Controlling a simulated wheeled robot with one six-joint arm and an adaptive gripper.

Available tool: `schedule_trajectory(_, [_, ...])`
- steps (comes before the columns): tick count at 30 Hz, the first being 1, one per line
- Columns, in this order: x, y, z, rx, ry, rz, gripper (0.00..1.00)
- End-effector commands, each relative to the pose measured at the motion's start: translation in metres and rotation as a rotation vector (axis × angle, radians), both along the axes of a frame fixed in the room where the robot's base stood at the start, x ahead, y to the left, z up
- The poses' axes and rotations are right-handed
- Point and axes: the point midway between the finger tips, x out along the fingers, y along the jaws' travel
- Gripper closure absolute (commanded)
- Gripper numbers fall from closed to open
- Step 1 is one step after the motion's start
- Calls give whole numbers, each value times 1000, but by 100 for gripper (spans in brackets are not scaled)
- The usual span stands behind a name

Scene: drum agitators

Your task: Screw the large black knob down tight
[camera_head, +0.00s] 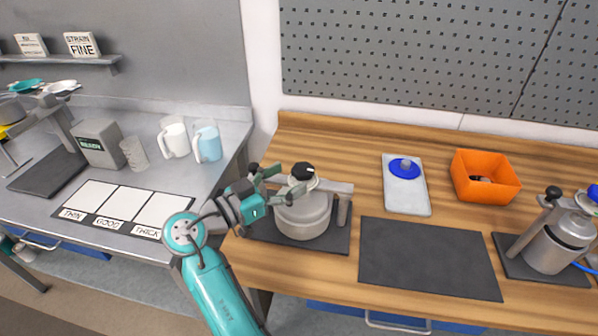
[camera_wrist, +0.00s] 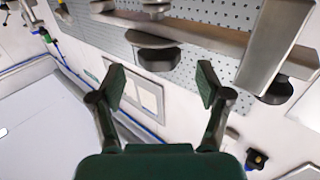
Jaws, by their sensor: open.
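The large black knob (camera_head: 303,171) sits on top of a grey metal drum (camera_head: 303,215), which stands on a dark mat on the wooden bench. My gripper (camera_head: 285,181) is at the left of the drum's top, close beside and slightly below the knob, with its fingers spread. In the wrist view my gripper (camera_wrist: 160,86) is open, with nothing between the pads. A dark rounded part (camera_wrist: 156,55) shows beyond the fingertips there; I cannot tell whether it is the knob. Contact between the fingers and the drum cannot be made out.
A metal bracket (camera_head: 335,187) reaches right from the drum's top. To the right are an empty dark mat (camera_head: 430,260), a white board (camera_head: 408,200) with a blue knob, an orange bin (camera_head: 485,160) and another metal drum (camera_head: 553,250). Mugs (camera_head: 175,138) stand on the left table.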

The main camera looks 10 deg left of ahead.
Motion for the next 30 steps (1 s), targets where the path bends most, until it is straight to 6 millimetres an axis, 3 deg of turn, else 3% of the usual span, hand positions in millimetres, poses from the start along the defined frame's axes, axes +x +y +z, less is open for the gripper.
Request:
schedule_trajectory(6, [-33,29,0,0,0,3,24])
schedule_trajectory(12, [-50,44,0,0,0,1,24])
schedule_trajectory(25, [-55,48,0,0,0,-1,24])
schedule_trajectory(30, [-47,38,-9,0,36,43,24])
